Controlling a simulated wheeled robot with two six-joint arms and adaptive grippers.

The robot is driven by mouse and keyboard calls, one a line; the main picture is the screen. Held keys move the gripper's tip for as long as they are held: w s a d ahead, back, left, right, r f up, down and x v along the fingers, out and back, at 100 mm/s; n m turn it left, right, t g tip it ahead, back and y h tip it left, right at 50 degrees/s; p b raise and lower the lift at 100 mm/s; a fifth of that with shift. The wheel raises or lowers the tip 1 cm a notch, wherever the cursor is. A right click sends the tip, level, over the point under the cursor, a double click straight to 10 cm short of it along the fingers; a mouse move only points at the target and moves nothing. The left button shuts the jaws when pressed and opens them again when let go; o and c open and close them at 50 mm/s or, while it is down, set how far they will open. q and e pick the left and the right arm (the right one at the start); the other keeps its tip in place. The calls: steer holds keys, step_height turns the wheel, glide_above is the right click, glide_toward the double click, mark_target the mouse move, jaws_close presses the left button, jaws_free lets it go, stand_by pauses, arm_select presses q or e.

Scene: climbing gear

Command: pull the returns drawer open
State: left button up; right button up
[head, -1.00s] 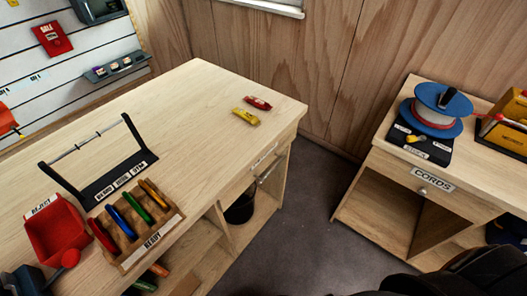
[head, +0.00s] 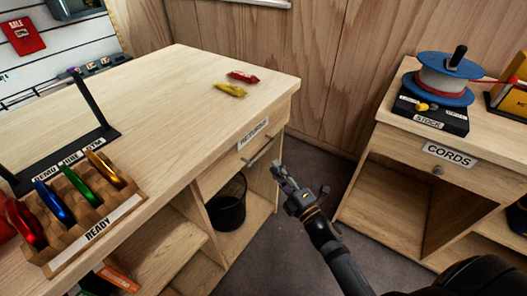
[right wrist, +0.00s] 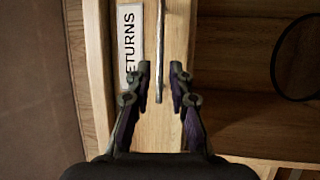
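The returns drawer (head: 272,132) is in the right end of the long wooden bench, under its top, and looks closed. Its white RETURNS label (head: 253,134) and thin metal bar handle (head: 261,151) face the aisle. My right gripper (head: 280,172) is just below and right of the handle in the head view. In the right wrist view my right gripper (right wrist: 160,72) is open, with the bar handle (right wrist: 161,40) lined up between its fingertips. I see no finger touching the bar; how deep it sits between them is unclear. My left gripper is not in view.
A black bin (head: 227,203) stands on the shelf below the drawer. The READY rack (head: 90,225) with several carabiners and two small packets, red (head: 243,77) and yellow (head: 230,90), are on the bench. The CORDS table (head: 400,152) stands right, across grey floor.

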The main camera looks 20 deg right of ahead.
mark_target(264, 150)
steer(key=p+x, duration=0.1)
steer(key=x, duration=0.7)
steer(key=shift+w+a+p, duration=0.1)
steer(key=shift+w+p, duration=0.15)
steer(key=shift+p, duration=0.15)
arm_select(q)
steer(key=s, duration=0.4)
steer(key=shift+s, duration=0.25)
arm_select(e)
steer(key=shift+f, duration=0.1)
jaws_close()
